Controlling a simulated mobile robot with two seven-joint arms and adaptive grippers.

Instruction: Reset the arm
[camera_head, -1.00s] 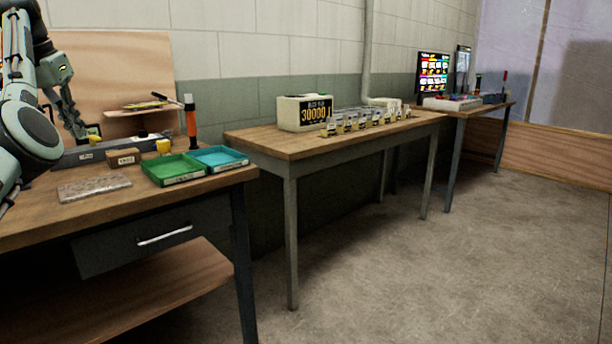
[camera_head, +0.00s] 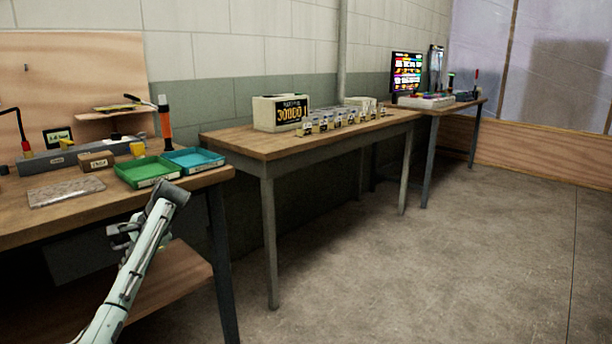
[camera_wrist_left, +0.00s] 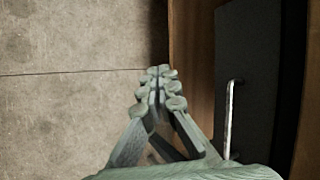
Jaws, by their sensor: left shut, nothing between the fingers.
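My left arm rises from the bottom left in the head view, in front of the near workbench's front edge. In the left wrist view my left gripper (camera_wrist_left: 157,88) is shut, its pale green fingers together with nothing between them. The fingers are over bare floor, just left of the bench front and its drawer handle (camera_wrist_left: 229,118). In the head view the arm covers part of the drawer, and I cannot make out the fingertips there. My right gripper is not in view.
The near workbench (camera_head: 60,212) holds a green tray (camera_head: 146,171), a blue tray (camera_head: 194,160), a small cardboard box (camera_head: 96,161) and a flat clear sheet (camera_head: 65,192). A second table (camera_head: 225,137) and a further one stand along the wall. The floor (camera_head: 400,270) at right is clear.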

